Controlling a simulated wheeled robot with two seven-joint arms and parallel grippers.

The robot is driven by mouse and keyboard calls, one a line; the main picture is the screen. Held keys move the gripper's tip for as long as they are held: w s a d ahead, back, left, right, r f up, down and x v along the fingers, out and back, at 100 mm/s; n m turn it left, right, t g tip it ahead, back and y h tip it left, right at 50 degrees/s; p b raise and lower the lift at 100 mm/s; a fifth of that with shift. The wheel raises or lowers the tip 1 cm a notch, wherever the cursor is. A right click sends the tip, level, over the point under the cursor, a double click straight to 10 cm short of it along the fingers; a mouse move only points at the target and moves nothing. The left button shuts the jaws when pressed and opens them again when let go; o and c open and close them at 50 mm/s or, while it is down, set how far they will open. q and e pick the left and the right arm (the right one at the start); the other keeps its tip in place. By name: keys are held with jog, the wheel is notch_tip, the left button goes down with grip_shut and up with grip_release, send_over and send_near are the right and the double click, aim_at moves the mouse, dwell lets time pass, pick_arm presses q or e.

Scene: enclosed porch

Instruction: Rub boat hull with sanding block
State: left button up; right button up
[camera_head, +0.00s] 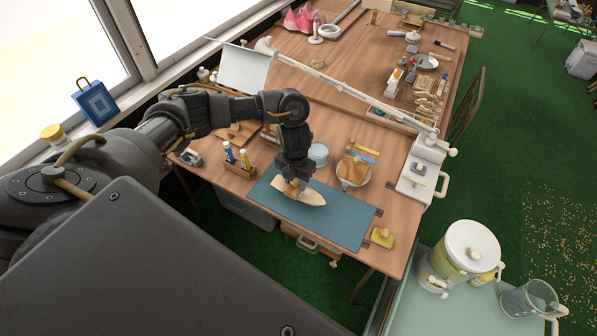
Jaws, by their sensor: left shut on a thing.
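The boat hull (310,195) is a pale wooden, pointed shape lying on the blue-green mat (337,222), its tip toward the right. My left gripper (292,184) points down over the hull's left end and is shut on a small brown thing, which looks like the sanding block (291,187). The fingers hide most of it. It sits at the hull's upper surface, but I cannot tell whether it touches. My right gripper is not in view.
A yellow block with a knob (382,238) lies at the table's front right. A bowl (353,172) stands behind the mat, and a bottle holder (238,170) stands to its left. A drink dispenser (464,256) stands at the lower right. The mat's right half is clear.

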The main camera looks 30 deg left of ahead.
pick_arm(q)
jog(key=shift+a+f, duration=0.1)
jog(key=shift+a, duration=0.05)
jog(key=shift+s+a+b, duration=0.2)
jog(key=shift+a+b, duration=0.15)
jog(key=shift+a, duration=1.2)
jog(key=shift+d, duration=0.1)
jog(key=shift+d, duration=0.4)
jog(key=shift+w+d+p, duration=0.2)
jog(key=shift+d+p, duration=0.25)
jog(key=shift+d, duration=0.7)
